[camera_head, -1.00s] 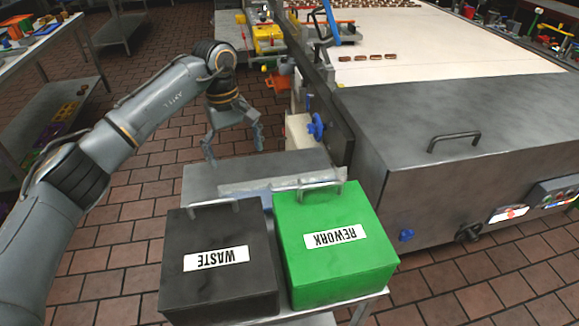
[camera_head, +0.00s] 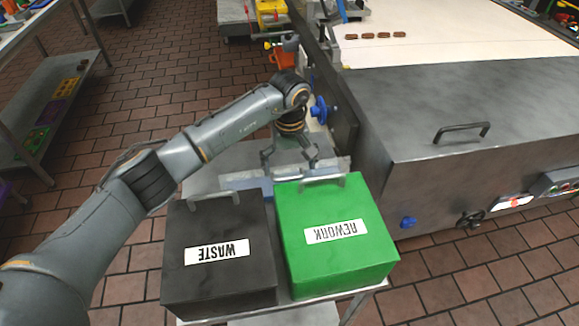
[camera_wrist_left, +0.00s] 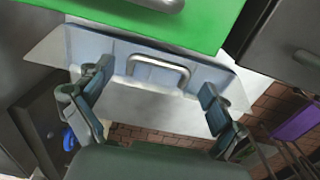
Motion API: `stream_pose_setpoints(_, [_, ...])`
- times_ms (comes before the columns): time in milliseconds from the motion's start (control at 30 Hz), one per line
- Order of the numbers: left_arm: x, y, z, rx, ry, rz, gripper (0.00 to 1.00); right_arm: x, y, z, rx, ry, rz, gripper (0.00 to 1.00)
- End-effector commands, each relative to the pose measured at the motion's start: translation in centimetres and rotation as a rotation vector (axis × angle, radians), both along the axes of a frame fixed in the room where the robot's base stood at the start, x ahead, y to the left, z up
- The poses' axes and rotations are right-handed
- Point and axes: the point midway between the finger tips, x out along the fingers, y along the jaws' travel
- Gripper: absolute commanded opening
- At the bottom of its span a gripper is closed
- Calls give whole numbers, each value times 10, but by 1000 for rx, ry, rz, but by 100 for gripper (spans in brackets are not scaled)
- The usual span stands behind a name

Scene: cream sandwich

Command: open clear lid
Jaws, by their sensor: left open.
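The clear lid (camera_wrist_left: 200,73) shows in the left wrist view as a see-through bluish panel with a metal bar handle (camera_wrist_left: 158,61). It lies beside the green box, over a pale tray. In the head view its bluish edge (camera_head: 245,183) shows behind the black and green boxes, partly covered by my arm and gripper. My left gripper (camera_head: 290,164) is open above the lid, fingers pointing down. In the left wrist view the gripper's fingers (camera_wrist_left: 153,88) are spread on either side of the handle, with nothing between them held. My right gripper is not in view.
A black WASTE box (camera_head: 218,270) and a green REWORK box (camera_head: 345,260), each with a top handle, stand in front of the lid. A large grey machine (camera_head: 450,150) is close on the right. Open tiled floor lies left.

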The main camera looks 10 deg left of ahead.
Motion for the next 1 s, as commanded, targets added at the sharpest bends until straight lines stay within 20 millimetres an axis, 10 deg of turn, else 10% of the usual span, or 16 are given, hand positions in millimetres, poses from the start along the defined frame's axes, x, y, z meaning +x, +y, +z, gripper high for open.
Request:
stream_pose_setpoints(500, [0, 0, -21, 0, 0, 1, 94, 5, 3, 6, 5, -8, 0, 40])
stream_pose_setpoints(1000, [-1, -1, -24, -3, 2, -1, 0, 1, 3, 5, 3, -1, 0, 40])
